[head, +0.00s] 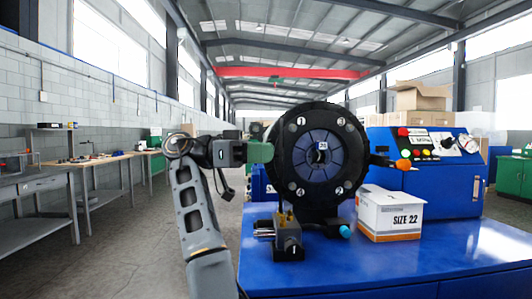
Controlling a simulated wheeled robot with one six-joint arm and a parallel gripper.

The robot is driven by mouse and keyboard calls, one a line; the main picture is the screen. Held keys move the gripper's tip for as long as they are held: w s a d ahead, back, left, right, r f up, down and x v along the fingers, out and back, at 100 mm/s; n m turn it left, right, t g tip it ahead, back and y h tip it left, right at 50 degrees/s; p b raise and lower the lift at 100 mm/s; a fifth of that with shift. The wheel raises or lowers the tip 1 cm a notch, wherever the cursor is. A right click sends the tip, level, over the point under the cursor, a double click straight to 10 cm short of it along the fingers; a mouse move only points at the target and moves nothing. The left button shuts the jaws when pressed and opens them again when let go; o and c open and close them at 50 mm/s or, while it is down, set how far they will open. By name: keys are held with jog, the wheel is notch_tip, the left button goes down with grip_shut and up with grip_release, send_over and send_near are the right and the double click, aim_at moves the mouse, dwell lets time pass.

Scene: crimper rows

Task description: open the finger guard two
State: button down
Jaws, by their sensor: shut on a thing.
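The crimper's round black head (277,182) stands on a blue bench, with a blue segmented disc (318,172) in its front and a small label at the centre. White number marks sit around the face; the lower right one looks like a 2 (340,190). I cannot make out which part is finger guard two. My gripper (264,152) reaches in from the left, its greenish end against the left rim of the head. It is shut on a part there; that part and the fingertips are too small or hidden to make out.
An orange knob (403,164) juts out right of the head. A grey block with brass pieces (288,246) and a cyan knob (346,232) are below. A white "SIZE 22" box (390,214) and a blue control cabinet (430,185) stand right. The bench's front right is clear.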

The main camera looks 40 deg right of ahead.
jog(key=shift+w+f, duration=0.15)
jog(key=shift+f, duration=0.15)
jog(key=c, duration=1.2)
grip_release()
jog(key=shift+a, duration=0.15)
jog(key=shift+o, duration=1.4)
jog(key=shift+r, duration=0.1)
jog(key=s+a+r+p, duration=0.3)
jog(key=s+a+r, duration=0.3)
jog(key=s+r, duration=0.6)
jog(key=shift+s+a+r+p, duration=0.15)
jog(key=shift+s+r+p, duration=0.2)
jog(key=shift+r, duration=0.1)
